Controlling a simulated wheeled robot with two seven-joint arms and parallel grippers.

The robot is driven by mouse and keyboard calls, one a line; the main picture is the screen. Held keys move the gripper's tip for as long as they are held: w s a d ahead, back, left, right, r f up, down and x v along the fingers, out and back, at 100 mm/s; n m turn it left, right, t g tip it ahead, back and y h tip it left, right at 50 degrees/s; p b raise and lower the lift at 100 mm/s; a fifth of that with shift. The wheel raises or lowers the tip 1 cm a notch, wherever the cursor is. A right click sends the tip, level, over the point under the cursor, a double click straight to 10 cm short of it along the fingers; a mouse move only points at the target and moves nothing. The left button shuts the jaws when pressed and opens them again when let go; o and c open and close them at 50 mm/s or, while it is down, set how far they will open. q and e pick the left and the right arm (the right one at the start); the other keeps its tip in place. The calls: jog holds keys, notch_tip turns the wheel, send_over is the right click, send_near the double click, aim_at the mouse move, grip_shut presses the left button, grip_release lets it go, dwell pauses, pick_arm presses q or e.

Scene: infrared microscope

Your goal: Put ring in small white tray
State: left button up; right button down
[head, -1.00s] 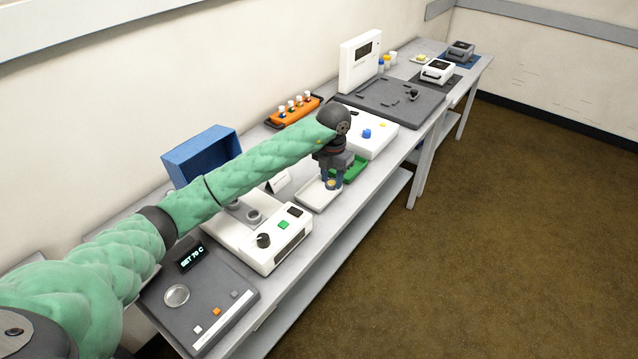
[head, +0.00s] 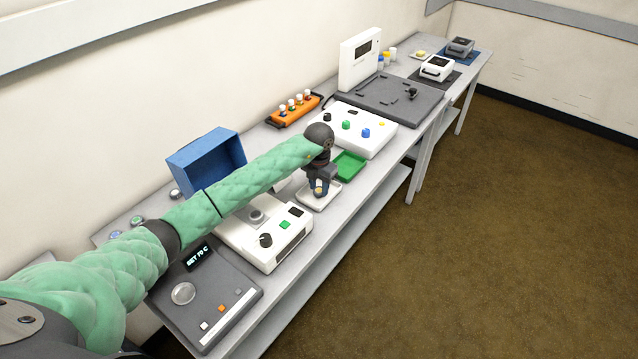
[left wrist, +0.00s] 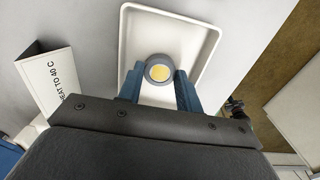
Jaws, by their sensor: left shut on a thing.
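My left gripper (head: 319,191) is over the small white tray (head: 328,200). In the left wrist view its blue fingers (left wrist: 160,84) are shut on a grey ring (left wrist: 149,73) with a yellow-white centre. The ring is above the floor of the white tray (left wrist: 205,55), near its middle-left part in that view; I cannot tell whether it touches the tray. In the head view the ring is a small yellowish spot between the fingertips. My right gripper is not in view.
A green tray (head: 349,165) lies just beyond the white tray. A white device with knobs (head: 265,240) stands on the near side. A folded label card (left wrist: 50,80) stands beside the tray. A blue open bin (head: 207,160) and an orange rack (head: 295,109) are along the wall side.

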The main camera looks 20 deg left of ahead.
aim_at(319, 190)
pick_arm(q)
jog(key=shift+f, duration=0.1)
jog(key=o, duration=0.8)
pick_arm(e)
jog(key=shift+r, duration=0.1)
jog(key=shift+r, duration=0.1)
pick_arm(q)
jog(key=shift+r, duration=0.25)
jog(key=shift+r+b, duration=0.3)
jog(key=shift+b, duration=0.05)
jog(key=shift+r+b, duration=2.15)
jog(key=shift+r, duration=3.4)
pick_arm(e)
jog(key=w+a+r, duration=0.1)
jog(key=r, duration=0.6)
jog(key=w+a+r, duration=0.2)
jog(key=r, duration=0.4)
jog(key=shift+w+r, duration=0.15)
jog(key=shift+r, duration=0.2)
